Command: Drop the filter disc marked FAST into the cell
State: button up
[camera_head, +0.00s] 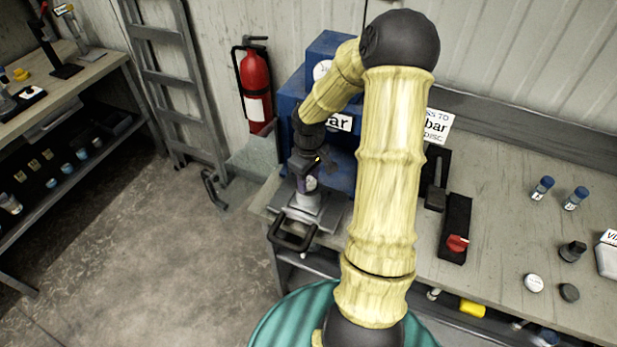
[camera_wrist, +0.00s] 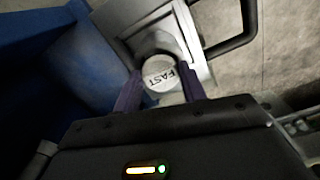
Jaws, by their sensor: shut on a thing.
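The white filter disc marked FAST (camera_wrist: 160,74) is held between the two fingers of my gripper (camera_wrist: 160,90) in the wrist view. Its lettered face shows. The grey metal cell (camera_wrist: 131,22) lies just beyond the disc, with a round opening partly hidden behind it. In the head view my gripper (camera_head: 306,176) is directly over the cell (camera_head: 306,212), at the left end of the bench. I cannot tell whether the disc touches the cell.
A blue press (camera_head: 290,98) stands right behind the cell. A black handle (camera_head: 292,238) sticks out in front. To the right are a red-knobbed valve (camera_head: 456,240), blue-capped vials (camera_head: 541,188), a white disc (camera_head: 533,283) and a dark disc (camera_head: 569,292). A fire extinguisher (camera_head: 256,85) hangs on the wall.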

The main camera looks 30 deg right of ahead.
aim_at(309, 182)
jog(key=o, duration=1)
jog(key=shift+o, duration=0.2)
notch_tip(309, 182, up, 18)
jog(key=b, duration=0.1)
jog(key=shift+f, duration=0.25)
dwell(0.3)
jog(key=s+a+f+m+t, duration=0.2)
jog(key=s+a+f+m, duration=0.2)
jog(key=s+a+f, duration=0.3)
jog(key=s+a, duration=0.5)
jog(key=a, duration=0.1)
jog(key=shift+s+a+f+m+t, duration=0.15)
jog(key=shift+a+m+t, duration=0.1)
jog(key=shift+m+t, duration=0.05)
